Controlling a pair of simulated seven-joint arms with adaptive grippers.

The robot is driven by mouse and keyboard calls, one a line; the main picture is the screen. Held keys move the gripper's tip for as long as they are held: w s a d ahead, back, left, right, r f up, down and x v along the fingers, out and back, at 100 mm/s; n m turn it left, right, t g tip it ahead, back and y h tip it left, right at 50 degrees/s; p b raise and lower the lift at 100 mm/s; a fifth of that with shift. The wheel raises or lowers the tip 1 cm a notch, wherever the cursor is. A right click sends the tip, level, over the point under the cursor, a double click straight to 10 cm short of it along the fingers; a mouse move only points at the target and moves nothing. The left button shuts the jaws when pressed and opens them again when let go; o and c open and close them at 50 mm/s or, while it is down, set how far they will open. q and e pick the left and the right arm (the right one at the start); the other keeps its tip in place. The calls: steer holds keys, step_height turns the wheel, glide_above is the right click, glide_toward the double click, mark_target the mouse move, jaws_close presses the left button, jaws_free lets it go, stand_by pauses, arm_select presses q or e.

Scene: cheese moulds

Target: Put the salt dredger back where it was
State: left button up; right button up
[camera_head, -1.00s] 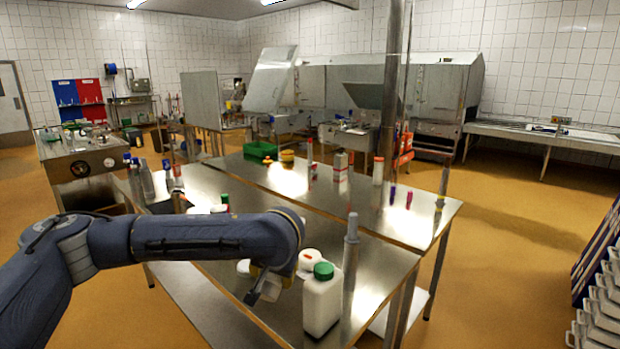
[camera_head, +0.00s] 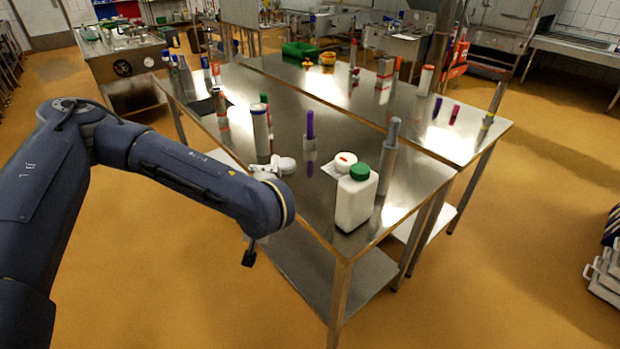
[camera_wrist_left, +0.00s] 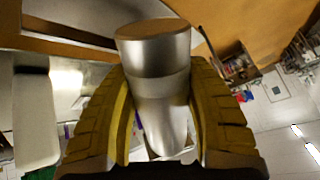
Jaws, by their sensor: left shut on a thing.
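A smooth silver metal cylinder, which looks like the salt dredger (camera_wrist_left: 158,95), stands between the yellow-and-black finger pads of my left gripper (camera_wrist_left: 159,72) in the left wrist view. The gripper is shut on it, and its round end shows a brownish reflection. In the head view the arm's end covers most of the left gripper. Only a dark part (camera_head: 250,254) shows below, beyond the table's front-left edge. I cannot make out the dredger there. My right gripper is in neither view.
The steel table (camera_head: 310,215) holds a green-capped white bottle (camera_head: 356,202), a round white tub (camera_head: 345,162), a grey cylinder (camera_head: 390,155) and a purple marker (camera_head: 310,125). A tall white canister (camera_head: 261,130) stands behind my arm. Open floor lies left and in front.

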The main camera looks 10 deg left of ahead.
arm_select(q)
steer(key=d+f, duration=0.1)
steer(key=s+f+t, duration=0.1)
steer(key=f, duration=0.1)
steer(key=shift+d, duration=0.35)
steer(key=w+d+t+h, duration=0.1)
steer(key=w+d+t, duration=0.1)
steer(key=w+d, duration=0.3)
steer(key=w+d+t, duration=0.2)
steer(key=w, duration=0.5)
steer(key=shift+w+r+m+t+h, duration=2.6)
steer(key=shift+w+r+h, duration=2.4)
steer(key=shift+w+r, duration=2.8)
steer(key=shift+m+g, duration=0.4)
steer(key=f, duration=0.6)
steer(key=s+f, duration=0.1)
steer(key=f, duration=0.5)
steer(key=s+f, duration=0.1)
steer(key=f, duration=0.5)
steer(key=shift+a, duration=0.4)
steer(key=shift+f, duration=0.1)
